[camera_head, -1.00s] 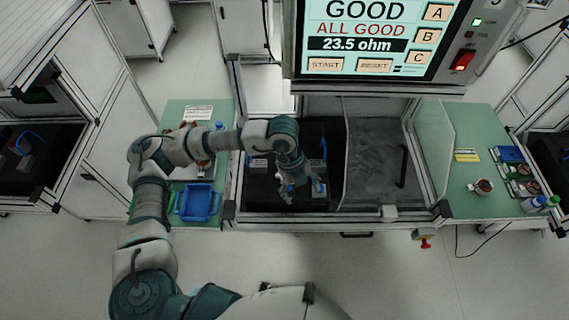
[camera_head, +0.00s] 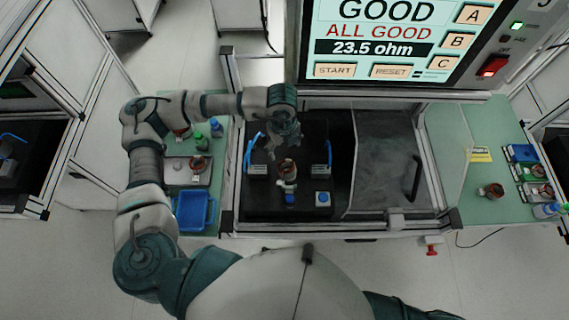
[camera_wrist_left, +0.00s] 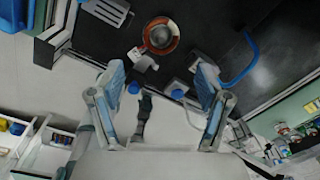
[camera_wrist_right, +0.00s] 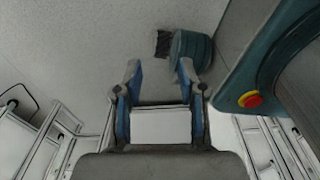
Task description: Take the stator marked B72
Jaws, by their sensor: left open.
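A copper-wound stator (camera_head: 287,168) sits in the middle of the dark test bay, and it also shows in the left wrist view (camera_wrist_left: 160,36). No B72 mark is legible on it or on any other stator. My left gripper (camera_head: 275,146) is just behind this stator in the head view, apart from it. In the left wrist view, its fingers (camera_wrist_left: 160,80) are spread and empty, with the stator beyond the tips. My right gripper (camera_wrist_right: 159,72) shows only in its wrist view, open and empty above the floor.
The screen (camera_head: 385,40) reads GOOD, ALL GOOD, 23.5 ohm. Blue curved tubes (camera_head: 329,158) flank the bay's stator. Another stator (camera_head: 491,190) stands on the right table; more lie in trays there. The left table has a stator tray (camera_head: 173,176) and an empty blue bin (camera_head: 194,212).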

